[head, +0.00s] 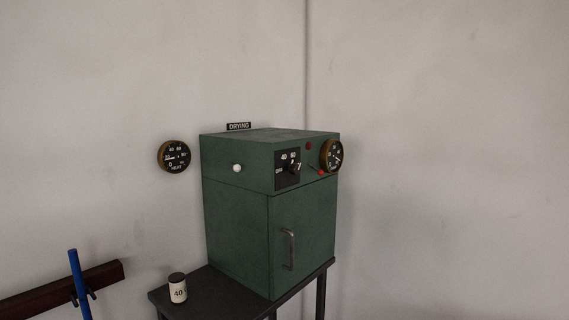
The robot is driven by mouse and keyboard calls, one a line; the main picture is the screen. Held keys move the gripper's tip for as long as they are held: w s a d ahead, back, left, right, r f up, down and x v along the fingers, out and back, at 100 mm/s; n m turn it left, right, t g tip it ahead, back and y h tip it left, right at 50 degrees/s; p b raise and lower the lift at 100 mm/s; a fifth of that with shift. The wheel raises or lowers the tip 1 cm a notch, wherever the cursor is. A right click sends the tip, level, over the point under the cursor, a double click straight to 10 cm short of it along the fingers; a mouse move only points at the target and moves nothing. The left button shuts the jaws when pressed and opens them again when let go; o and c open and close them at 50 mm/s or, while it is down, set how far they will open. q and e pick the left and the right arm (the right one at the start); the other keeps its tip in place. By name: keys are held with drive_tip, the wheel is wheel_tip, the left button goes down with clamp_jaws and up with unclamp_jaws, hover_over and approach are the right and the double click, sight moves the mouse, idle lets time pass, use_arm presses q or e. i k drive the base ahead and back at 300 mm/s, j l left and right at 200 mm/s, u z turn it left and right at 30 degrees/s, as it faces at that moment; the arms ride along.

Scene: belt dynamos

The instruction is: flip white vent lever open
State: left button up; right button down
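A small white round knob (236,168) shows on the upper left face of the green drying cabinet (237,228). It looks like the end of the white vent lever; its shaft and its position, open or shut, cannot be made out. The cabinet stands in the corner on a dark table, with its door closed. Neither of my grippers is in the head view.
The dark table (210,286) holds a small jar (178,288) marked 40. The cabinet has a dial (288,168), a gauge (331,155) and a door handle (288,250). Another gauge (174,156) is on the wall. A blue bar (76,280) stands lower left.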

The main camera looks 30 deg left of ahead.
sight(236, 168)
drive_tip(key=u, duration=1.35)
